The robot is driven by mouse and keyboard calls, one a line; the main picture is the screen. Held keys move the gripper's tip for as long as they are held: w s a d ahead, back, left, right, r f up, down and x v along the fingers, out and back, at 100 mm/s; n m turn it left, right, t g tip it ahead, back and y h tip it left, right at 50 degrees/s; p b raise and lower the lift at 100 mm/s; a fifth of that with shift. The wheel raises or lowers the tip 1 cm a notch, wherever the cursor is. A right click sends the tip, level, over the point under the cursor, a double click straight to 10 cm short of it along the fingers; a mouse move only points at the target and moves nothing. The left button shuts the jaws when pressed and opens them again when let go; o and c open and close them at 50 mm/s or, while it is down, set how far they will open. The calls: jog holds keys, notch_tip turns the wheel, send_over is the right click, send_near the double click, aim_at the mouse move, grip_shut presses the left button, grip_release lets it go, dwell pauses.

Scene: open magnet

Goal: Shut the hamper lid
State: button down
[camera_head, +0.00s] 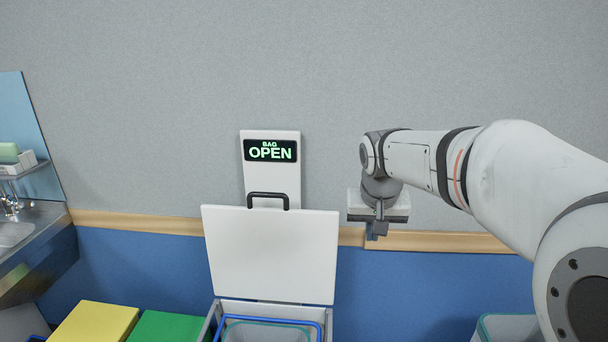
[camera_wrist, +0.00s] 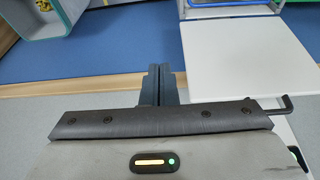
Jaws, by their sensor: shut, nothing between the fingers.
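The hamper (camera_head: 214,322) is at the bottom of the head view, with a blue frame and an open-topped liner inside. Its white lid (camera_head: 270,255) stands raised, nearly upright, against the wall side. A black handle (camera_head: 267,195) is on the lid's top edge. In the wrist view the lid (camera_wrist: 245,60) is on the right, with the handle (camera_wrist: 287,104) partly hidden behind my gripper body. My gripper (camera_head: 376,234) is to the right of the lid, apart from it, at about the height of its upper part. Its fingers (camera_wrist: 160,70) are shut and empty.
A wall panel (camera_head: 271,172) behind the lid reads "BAG OPEN". Yellow (camera_head: 95,322) and green (camera_head: 168,326) lids or boxes stand left of the hamper. A sink counter (camera_head: 40,240) is at far left. Another bin (camera_head: 508,328) is at lower right.

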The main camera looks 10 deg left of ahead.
jog(key=w+a+r+t+p, duration=0.15)
jog(key=w+a+p, duration=0.25)
jog(key=w+a, duration=0.7)
jog(key=w+a+r+p, duration=0.25)
jog(key=w+a, duration=0.65)
jog(key=a, duration=0.5)
jog(key=p+x, duration=0.3)
jog(key=x, duration=0.6)
jog(key=shift+w+d+f, duration=0.1)
jog(key=shift+w+f, duration=0.15)
jog(key=shift+f, duration=0.1)
